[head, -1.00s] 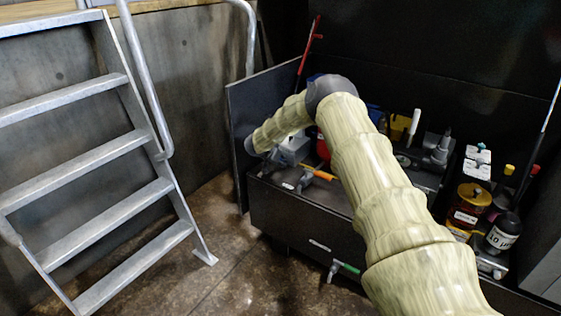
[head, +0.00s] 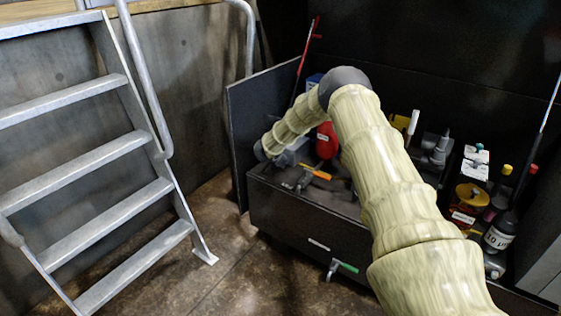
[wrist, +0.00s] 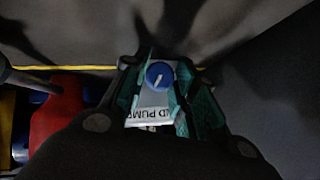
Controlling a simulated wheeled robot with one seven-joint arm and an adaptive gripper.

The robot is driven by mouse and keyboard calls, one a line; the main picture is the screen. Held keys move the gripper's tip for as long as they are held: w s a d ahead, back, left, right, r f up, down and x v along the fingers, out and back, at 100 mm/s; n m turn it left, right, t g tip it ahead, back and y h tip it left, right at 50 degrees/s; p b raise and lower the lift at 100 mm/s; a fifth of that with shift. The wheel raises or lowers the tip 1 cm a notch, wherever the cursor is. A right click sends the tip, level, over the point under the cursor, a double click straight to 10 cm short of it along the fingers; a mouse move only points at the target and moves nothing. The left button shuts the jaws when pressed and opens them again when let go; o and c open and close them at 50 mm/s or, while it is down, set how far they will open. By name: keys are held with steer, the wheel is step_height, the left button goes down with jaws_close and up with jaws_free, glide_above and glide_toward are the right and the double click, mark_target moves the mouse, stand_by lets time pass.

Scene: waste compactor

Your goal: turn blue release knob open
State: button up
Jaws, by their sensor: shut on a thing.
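The blue release knob (wrist: 159,75) is round with a pale mark on its face. In the wrist view it sits between the fingertips of my gripper (wrist: 162,82), which is shut on it. A white label (wrist: 152,116) with the letters "PUMP" lies just nearer the camera than the knob. In the head view my gripper (head: 290,158) is small and dark at the back left of the black bench, partly hidden by my arm, and the knob cannot be made out there.
A red container (head: 327,141) stands close to my gripper. An orange-handled tool (head: 315,172) lies on the bench (head: 300,218). Several bottles and cans, including a yellow can (head: 468,197), stand at the right. A metal stair (head: 90,165) is at the left, with open floor between.

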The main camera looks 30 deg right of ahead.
steer(key=o, duration=1)
steer(key=v, duration=1.2)
steer(key=shift+f, duration=0.1)
